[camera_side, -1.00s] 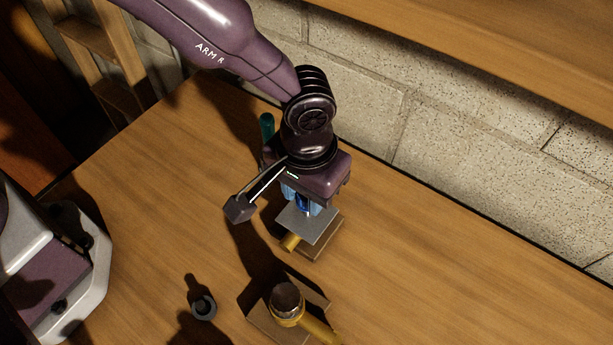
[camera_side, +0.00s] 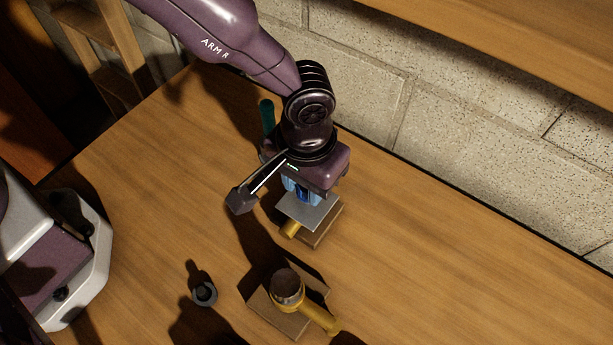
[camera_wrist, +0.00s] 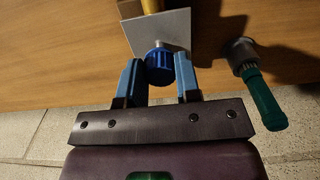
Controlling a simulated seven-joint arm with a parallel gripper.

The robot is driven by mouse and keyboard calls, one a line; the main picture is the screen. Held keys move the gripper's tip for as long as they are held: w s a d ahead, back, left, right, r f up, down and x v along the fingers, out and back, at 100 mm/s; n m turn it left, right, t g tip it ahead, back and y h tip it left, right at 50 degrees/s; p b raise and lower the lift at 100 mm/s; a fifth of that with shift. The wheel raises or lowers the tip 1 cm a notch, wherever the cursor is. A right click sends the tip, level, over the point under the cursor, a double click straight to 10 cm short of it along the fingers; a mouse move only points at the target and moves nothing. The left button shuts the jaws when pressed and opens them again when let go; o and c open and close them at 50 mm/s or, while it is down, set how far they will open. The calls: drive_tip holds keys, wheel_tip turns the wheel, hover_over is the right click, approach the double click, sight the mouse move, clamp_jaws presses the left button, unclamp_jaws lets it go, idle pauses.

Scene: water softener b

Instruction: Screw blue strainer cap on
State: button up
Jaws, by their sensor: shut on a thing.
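The blue strainer cap (camera_wrist: 159,62) sits between the two light-blue fingers of my gripper (camera_wrist: 159,75) in the wrist view, and the gripper is shut on it. A short metal stub shows just past the cap, in front of a grey metal plate (camera_wrist: 160,31). In the side view my gripper (camera_side: 301,193) points down over the grey plate (camera_side: 309,212), and the blue cap is mostly hidden behind the fingers. A yellow pipe (camera_side: 291,229) shows below the plate, on a wooden block (camera_side: 318,236). How far the cap is seated cannot be told.
The table's right side is clear.

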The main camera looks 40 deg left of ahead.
drive_tip(key=shift+f, duration=0.25)
drive_tip(key=shift+f, duration=0.95)
drive_tip(key=o, duration=0.8)
drive_tip(key=shift+c, duration=0.2)
